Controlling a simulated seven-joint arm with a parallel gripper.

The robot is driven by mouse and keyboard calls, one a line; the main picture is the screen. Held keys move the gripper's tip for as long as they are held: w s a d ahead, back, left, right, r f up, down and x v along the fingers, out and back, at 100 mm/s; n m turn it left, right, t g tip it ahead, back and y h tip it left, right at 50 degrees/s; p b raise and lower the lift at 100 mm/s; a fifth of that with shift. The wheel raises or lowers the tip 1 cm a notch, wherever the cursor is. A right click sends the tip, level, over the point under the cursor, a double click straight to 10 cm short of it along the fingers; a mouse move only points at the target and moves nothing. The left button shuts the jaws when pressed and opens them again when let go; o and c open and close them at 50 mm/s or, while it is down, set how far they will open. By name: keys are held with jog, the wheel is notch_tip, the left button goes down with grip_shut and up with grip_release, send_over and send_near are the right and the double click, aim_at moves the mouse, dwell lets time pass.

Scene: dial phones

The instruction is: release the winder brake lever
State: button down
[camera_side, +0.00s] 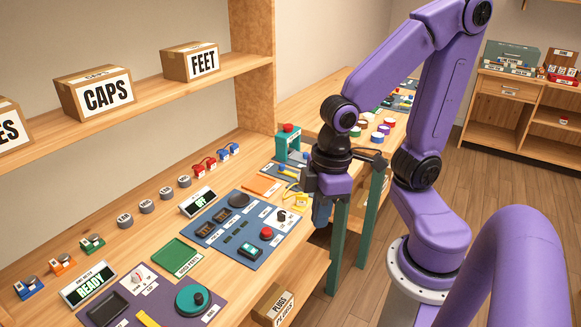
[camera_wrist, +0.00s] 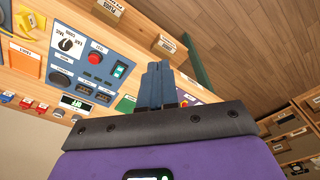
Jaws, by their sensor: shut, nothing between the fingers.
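My gripper (camera_side: 321,218) is shut and empty, pointing down just off the front right of the blue panel. The wrist view shows its two dark fingers (camera_wrist: 157,72) together. A purple panel (camera_side: 172,310) at the bottom of the side view carries a teal round winder-like disc (camera_side: 192,299) with a dark knob. A yellow bar (camera_side: 148,319) lies beside the disc, partly cut off by the picture's edge. It may be the brake lever, but I cannot read a label. My gripper is far from it, up and to the right.
The blue panel (camera_side: 216,251) has a red button, a dial and a lit green switch (camera_wrist: 120,69). A green tray (camera_side: 175,254), a READY display (camera_side: 90,283) and an OFF display (camera_side: 198,202) stand nearby. A shelf with boxes (camera_side: 95,92) overhangs the bench's back.

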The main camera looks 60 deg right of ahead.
jog(key=w+d+f+m+t, duration=0.1)
jog(key=w+d+f+m, duration=0.1)
jog(key=w+m, duration=0.3)
jog(key=w+d+f+m+t, duration=0.1)
jog(key=w+d+m, duration=0.1)
jog(key=w, duration=0.5)
jog(key=m+t+h, duration=0.4)
jog(key=m, duration=1.2)
send_near(291, 173)
notch_tip(291, 173, up, 4)
jog(key=shift+f, duration=0.15)
jog(key=shift+a, duration=0.1)
jog(key=shift+f, duration=0.1)
jog(key=shift+x, duration=4.95)
